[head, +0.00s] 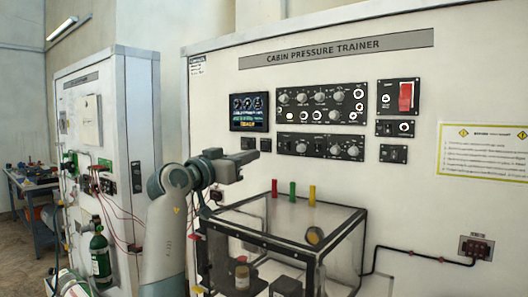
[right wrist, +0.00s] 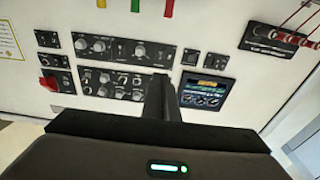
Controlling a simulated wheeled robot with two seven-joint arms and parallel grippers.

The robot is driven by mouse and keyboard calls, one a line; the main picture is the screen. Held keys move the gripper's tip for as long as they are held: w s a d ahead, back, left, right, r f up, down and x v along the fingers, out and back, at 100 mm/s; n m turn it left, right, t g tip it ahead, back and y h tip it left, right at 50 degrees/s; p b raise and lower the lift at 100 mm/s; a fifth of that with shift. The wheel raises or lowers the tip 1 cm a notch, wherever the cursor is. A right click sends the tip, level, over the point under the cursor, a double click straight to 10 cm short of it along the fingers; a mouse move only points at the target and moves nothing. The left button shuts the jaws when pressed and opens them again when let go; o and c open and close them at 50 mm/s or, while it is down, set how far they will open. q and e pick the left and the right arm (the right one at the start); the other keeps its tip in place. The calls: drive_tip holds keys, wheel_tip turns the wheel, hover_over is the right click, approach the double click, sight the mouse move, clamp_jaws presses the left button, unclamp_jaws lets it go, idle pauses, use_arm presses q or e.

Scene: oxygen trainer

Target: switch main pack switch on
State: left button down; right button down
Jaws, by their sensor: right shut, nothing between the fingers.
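My right gripper (head: 256,155) is shut and empty, pointing at the trainer panel just below the display screen. In the right wrist view its shut fingers (right wrist: 162,82) stand in front of the knob panels' edge, beside the screen; I cannot tell whether they touch. The main pack switch cannot be told apart by its label. Candidates are the upper knob panel (head: 322,104), the lower knob panel (head: 319,146), two small square units (head: 256,144) under the screen, and small switch panels (head: 394,128) at right. My left gripper is not in view.
A red guarded switch (head: 405,97) sits upper right. The screen (head: 249,112) is lit. A second cabinet with a green cylinder (head: 100,254) stands left.

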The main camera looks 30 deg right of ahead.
drive_tip(key=d, duration=0.1)
drive_tip(key=p, duration=0.7)
approach(285, 143)
drive_tip(key=x, duration=0.4)
drive_tip(key=shift+d+r, duration=0.2)
drive_tip(key=shift+d, duration=0.1)
drive_tip(key=shift+p+x, duration=0.35)
drive_tip(key=shift+x, duration=0.55)
drive_tip(key=shift+f, duration=0.2)
